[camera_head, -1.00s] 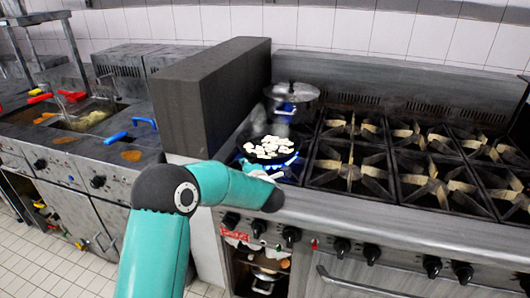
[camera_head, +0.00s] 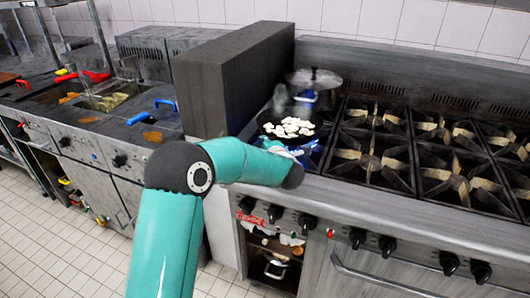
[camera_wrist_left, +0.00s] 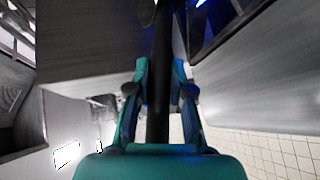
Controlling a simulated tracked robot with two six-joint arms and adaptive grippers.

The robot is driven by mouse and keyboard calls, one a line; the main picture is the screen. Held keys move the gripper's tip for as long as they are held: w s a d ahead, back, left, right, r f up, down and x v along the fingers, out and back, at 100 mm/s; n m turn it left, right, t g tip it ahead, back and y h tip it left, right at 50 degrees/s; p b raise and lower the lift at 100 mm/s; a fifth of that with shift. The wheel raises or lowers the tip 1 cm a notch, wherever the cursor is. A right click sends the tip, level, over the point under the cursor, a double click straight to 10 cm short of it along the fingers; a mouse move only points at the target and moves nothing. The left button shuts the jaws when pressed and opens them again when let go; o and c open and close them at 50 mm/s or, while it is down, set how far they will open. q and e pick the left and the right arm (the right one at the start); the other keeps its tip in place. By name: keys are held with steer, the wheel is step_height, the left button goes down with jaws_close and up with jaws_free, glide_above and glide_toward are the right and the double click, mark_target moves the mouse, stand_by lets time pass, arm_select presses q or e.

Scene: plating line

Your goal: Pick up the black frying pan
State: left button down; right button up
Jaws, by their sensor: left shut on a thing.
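The black frying pan (camera_head: 263,121) is at the left front burner of the stove in the head view, with several pale pieces of food in it. My left arm reaches to it from the left. My left gripper (camera_wrist_left: 160,75) is shut on the pan's dark handle (camera_wrist_left: 159,115), which runs between its two fingers in the left wrist view. In the head view the forearm and wrist hide the handle and most of the gripper. I cannot tell whether the pan touches the burner. My right gripper is not in view.
A lidded metal pot (camera_head: 314,88) stands right behind the pan. A tall dark block (camera_head: 235,85) stands close on the left. Empty burner grates (camera_head: 372,160) lie to the right. Fryers with blue-handled (camera_head: 152,110) and red-handled baskets are farther left.

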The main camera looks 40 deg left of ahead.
arm_select(q)
step_height(320, 180, up, 17)
steer(key=p, duration=0.1)
steer(key=shift+r, duration=0.2)
steer(key=shift+a, duration=0.1)
steer(key=shift+p, duration=0.3)
steer(key=shift+f, duration=0.15)
steer(key=shift+f+b, duration=7.2)
steer(key=shift+f, duration=2.35)
